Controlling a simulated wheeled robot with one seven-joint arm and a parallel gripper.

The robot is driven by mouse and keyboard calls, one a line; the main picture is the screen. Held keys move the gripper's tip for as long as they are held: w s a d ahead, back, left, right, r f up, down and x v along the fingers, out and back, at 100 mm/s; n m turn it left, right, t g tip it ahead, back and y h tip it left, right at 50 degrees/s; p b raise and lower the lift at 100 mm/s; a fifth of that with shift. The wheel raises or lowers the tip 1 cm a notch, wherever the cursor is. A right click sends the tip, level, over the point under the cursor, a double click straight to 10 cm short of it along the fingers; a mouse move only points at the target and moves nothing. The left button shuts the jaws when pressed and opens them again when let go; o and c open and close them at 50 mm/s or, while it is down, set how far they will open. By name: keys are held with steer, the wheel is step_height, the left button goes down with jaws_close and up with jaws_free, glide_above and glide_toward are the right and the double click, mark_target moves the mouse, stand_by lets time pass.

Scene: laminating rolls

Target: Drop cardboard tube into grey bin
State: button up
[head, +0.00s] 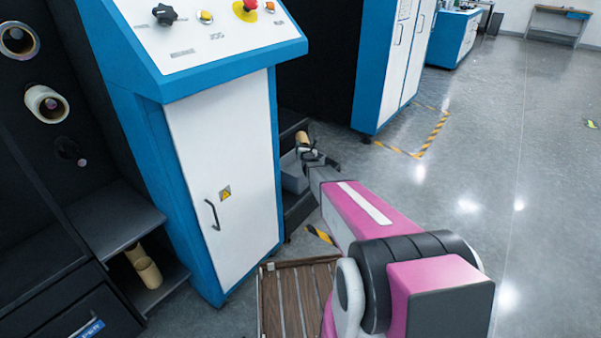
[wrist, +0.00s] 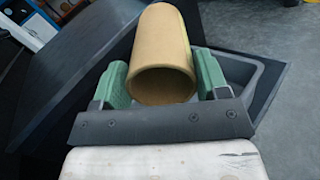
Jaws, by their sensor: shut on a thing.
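My gripper (head: 310,154) reaches in beside the blue and white control cabinet. Its green-padded fingers (wrist: 163,82) are shut on a tan cardboard tube (wrist: 165,38), one finger on each side. The tube's open end faces the wrist camera. In the head view the tube (head: 301,138) is small and partly covered by the gripper. The grey bin (head: 293,177) is just below and beside the gripper in the head view. In the wrist view the bin (wrist: 238,68) shows behind and right of the tube, mostly hidden. I cannot tell the tube's height above it.
The control cabinet (head: 222,170) stands left of my arm. A wooden slatted pallet (head: 295,300) lies on the floor in front. The floor on the right (head: 530,200) is clear.

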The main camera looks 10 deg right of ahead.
step_height(320, 180, down, 5)
steer(key=shift+f, duration=0.2)
stand_by(0.3)
steer(key=o, duration=1)
steer(key=s, duration=1)
steer(key=shift+s, duration=0.4)
